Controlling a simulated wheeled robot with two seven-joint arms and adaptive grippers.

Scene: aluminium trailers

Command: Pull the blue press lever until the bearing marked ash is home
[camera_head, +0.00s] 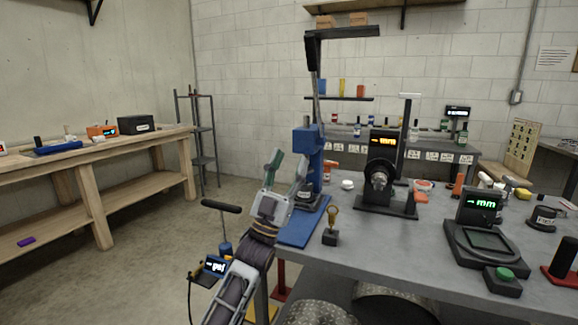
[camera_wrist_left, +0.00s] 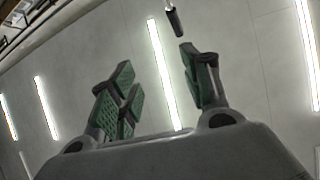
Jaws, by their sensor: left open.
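The blue press (camera_head: 307,150) stands at the left end of the grey workbench, on a blue base (camera_head: 303,225). Its lever (camera_head: 317,100) is a thin grey bar rising steeply to a black grip (camera_head: 312,55). My left gripper (camera_head: 288,168) is open and empty, with green pads pointing up, in front of the press and well below the grip. In the left wrist view, the open fingers (camera_wrist_left: 162,90) face the ceiling, and a dark cylindrical end (camera_wrist_left: 173,21) shows beyond them, apart from the pads. I cannot make out a bearing marked ash. My right gripper is out of view.
A black device with a lit display (camera_head: 383,142) stands right of the press. A small brass-topped piece (camera_head: 332,225) stands near the bench's front edge. A display stand (camera_head: 480,205) and a green button (camera_head: 504,274) are further right. A wooden bench (camera_head: 95,165) is at left; floor between is open.

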